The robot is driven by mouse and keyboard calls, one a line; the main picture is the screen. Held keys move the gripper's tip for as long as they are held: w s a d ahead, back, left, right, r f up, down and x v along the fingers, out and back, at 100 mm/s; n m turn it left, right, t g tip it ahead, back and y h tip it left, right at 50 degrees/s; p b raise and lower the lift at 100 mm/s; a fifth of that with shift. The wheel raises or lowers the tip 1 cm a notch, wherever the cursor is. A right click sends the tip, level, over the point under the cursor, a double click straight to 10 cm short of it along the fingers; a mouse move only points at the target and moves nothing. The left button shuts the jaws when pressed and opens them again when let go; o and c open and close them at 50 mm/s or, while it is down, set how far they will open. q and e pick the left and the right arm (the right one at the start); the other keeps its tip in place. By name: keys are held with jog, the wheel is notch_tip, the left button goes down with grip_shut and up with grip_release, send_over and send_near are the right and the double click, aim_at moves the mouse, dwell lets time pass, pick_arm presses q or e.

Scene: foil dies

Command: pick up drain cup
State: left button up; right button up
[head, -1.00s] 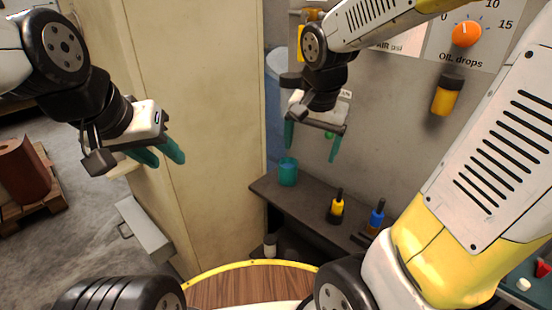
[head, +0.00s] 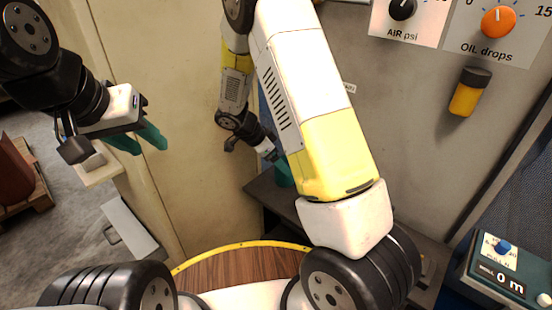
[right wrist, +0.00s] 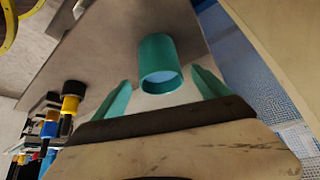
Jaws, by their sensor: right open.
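The drain cup (right wrist: 155,55) is a teal, open-topped cup on the dark shelf. In the right wrist view it lies between and just beyond the two teal fingers of my open right gripper (right wrist: 161,76), with no clear contact. In the head view the cup (head: 283,177) is mostly hidden behind my right arm. My right gripper (head: 272,156) is there too, close to the cup, its fingers largely hidden. My left gripper (head: 152,149) is at the left, empty, with its fingers apart, far from the cup.
The dark shelf (head: 262,190) runs along the grey panel. A beige cabinet wall (head: 165,130) is left of the shelf. A yellow-rimmed wooden top (head: 235,268) lies in front.

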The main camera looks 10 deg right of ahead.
aim_at(281, 181)
jog(key=x, duration=0.5)
jog(key=shift+r, duration=0.1)
jog(key=c, duration=1.7)
jog(key=shift+o, duration=0.2)
